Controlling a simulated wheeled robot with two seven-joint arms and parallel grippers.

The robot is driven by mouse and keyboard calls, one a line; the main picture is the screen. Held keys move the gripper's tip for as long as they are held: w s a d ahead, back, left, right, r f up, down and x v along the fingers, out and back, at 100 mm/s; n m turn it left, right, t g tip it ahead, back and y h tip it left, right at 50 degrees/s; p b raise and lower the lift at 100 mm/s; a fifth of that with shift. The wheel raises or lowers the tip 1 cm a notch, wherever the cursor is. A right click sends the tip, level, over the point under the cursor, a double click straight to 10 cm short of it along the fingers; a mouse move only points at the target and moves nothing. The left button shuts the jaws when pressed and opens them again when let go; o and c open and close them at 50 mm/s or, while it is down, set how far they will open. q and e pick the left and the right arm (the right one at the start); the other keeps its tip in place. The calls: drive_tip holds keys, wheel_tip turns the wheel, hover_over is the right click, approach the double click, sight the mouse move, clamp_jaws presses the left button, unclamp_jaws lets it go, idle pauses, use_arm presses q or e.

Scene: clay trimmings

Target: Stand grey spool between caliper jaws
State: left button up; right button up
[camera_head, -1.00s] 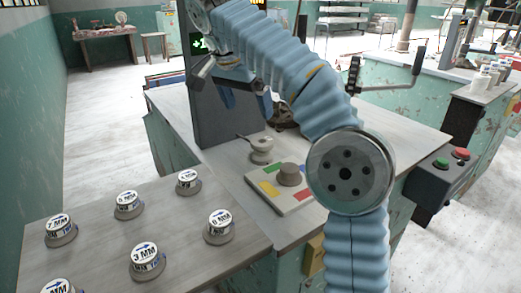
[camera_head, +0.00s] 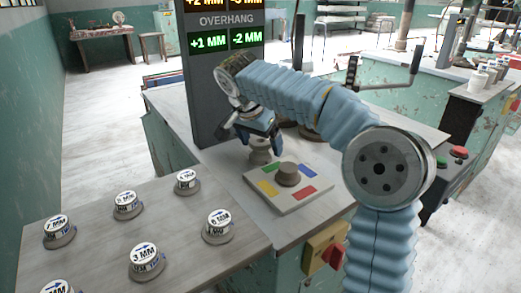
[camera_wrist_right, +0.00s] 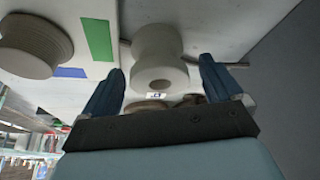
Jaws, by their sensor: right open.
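The pale grey spool (camera_head: 260,153) stands upright on the workbench beside the dark display panel, partly covered by my right gripper. In the right wrist view the spool (camera_wrist_right: 158,50) lies between the two blue fingers, with its near round end and centre hole facing the camera. My right gripper (camera_head: 262,141) is open, its fingers on either side of the spool; I cannot tell whether they touch it. Thin dark bars (camera_wrist_right: 237,66) show beside the spool in that view; I cannot tell if they are the caliper jaws. My left gripper is out of view.
A white board (camera_head: 318,183) with coloured patches and a brown-grey round piece (camera_head: 289,173) sits close to the spool. The display panel (camera_head: 215,110) rises behind. Several labelled round weights, such as one marked 3 MM (camera_head: 146,262), stand on the front left bench.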

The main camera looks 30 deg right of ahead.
drive_tip(key=c, duration=1.4)
